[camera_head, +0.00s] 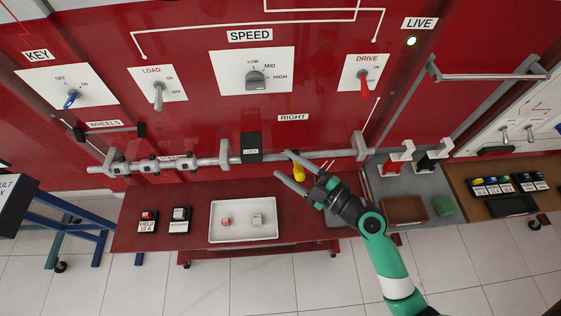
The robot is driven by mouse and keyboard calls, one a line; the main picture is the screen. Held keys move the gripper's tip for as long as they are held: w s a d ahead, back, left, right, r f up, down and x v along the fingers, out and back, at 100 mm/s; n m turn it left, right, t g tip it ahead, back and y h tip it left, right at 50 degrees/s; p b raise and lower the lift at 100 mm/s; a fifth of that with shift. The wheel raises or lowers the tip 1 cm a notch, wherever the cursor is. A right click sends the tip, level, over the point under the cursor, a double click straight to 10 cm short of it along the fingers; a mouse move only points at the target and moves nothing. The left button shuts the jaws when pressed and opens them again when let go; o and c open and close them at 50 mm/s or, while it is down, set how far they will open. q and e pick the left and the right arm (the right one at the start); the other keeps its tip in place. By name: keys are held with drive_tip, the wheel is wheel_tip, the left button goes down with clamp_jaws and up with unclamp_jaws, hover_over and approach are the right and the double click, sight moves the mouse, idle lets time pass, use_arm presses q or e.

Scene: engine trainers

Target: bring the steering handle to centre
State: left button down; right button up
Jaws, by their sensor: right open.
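The steering handle (299,173) appears to be the short yellow grip hanging from the long grey horizontal bar (212,161) on the red panel. It is below the RIGHT label (293,117), to the right of the black LOCK block (251,147). My right gripper (282,163) is open, its two fingers pointing up and left at the bar. The yellow grip shows between the fingers and is partly hidden by the upper one. I cannot tell whether they touch. My left gripper is not in view.
A red bench (140,212) below the bar carries a white tray (244,237) with two small blocks. The panel above has the KEY, LOAD, SPEED and DRIVE (364,80) switches. Grey-and-black and red-and-white brackets (432,155) stand right of my arm. Open tiled floor lies in front.

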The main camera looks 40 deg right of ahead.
drive_tip(key=shift+s, duration=0.15)
drive_tip(key=shift+c, duration=0.4)
clamp_jaws()
idle(0.8)
